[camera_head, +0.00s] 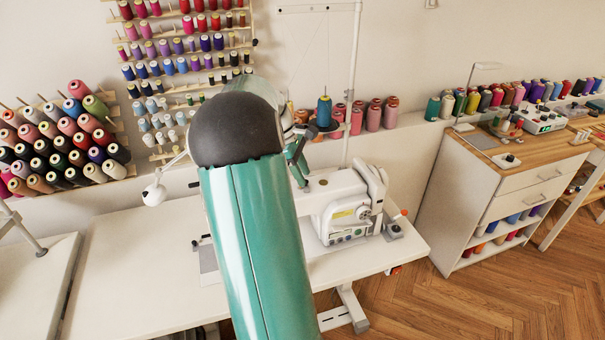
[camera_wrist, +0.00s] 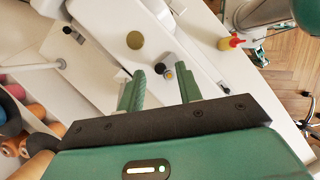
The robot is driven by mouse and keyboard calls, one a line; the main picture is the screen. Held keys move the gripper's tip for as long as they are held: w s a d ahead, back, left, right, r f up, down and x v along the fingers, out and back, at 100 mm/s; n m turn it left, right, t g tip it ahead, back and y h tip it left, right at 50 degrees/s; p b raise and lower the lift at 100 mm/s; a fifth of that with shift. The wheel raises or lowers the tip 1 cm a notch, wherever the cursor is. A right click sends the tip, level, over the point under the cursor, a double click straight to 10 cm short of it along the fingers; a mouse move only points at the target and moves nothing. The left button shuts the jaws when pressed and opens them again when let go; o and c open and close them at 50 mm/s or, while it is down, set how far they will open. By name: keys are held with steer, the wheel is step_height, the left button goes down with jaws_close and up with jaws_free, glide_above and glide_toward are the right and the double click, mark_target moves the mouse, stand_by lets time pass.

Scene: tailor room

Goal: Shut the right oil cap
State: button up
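A white sewing machine (camera_head: 345,205) stands on the white table in the head view, right of my green arm. Its white body (camera_wrist: 100,30) also fills much of the wrist view. A round olive disc (camera_wrist: 135,40) sits on that body, and a small grey part with a dark round centre (camera_wrist: 168,66) shows just beyond my fingertips. I cannot tell which of these, if either, is the right oil cap. My gripper (camera_wrist: 162,82) has two green fingers set apart with nothing between them. In the head view my arm hides part of the machine.
The white table (camera_head: 140,270) has free room at the left. Thread spools (camera_head: 370,115) stand on a ledge behind the machine, and a spool rack (camera_head: 65,145) is at the left. A yellow bottle with a red tip (camera_wrist: 230,43) shows in the wrist view. A wooden-topped cabinet (camera_head: 500,190) stands right.

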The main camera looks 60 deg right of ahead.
steer(key=shift+s+f, duration=0.15)
steer(key=shift+f, duration=0.25)
jaws_close()
